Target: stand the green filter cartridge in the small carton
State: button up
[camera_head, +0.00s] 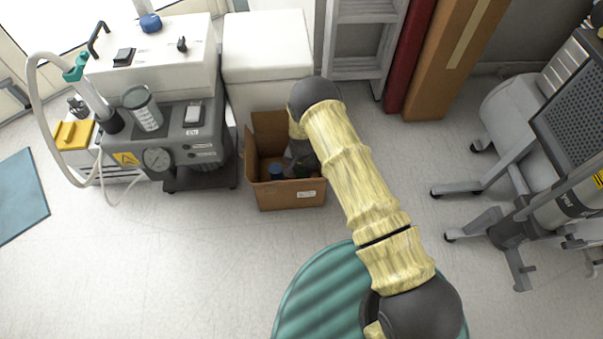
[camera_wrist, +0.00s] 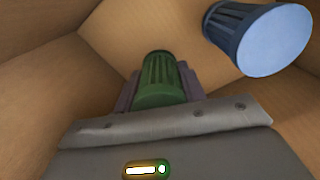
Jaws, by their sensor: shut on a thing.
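The small open carton (camera_head: 291,195) stands on the floor, with its flaps raised. My gripper (camera_head: 300,165) reaches down into it from above, mostly hidden behind my arm in the head view. In the wrist view, my gripper (camera_wrist: 160,92) is shut on the green filter cartridge (camera_wrist: 160,78), which is ribbed and dark green. The cartridge is inside the carton's walls (camera_wrist: 140,30). Its far end lies close to the cardboard; I cannot tell whether it touches the bottom.
A blue ribbed cartridge (camera_wrist: 262,38) is in the carton beside the green one; it also shows in the head view (camera_head: 276,171). A grey compressor (camera_head: 190,135) stands left of the carton, a white cabinet (camera_head: 267,60) behind it. The floor in front is clear.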

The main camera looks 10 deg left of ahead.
jog(key=shift+f, duration=0.45)
jog(key=shift+f, duration=0.1)
jog(key=o, duration=1)
notch_tip(320, 180, up, 12)
jog(key=p, duration=0.7)
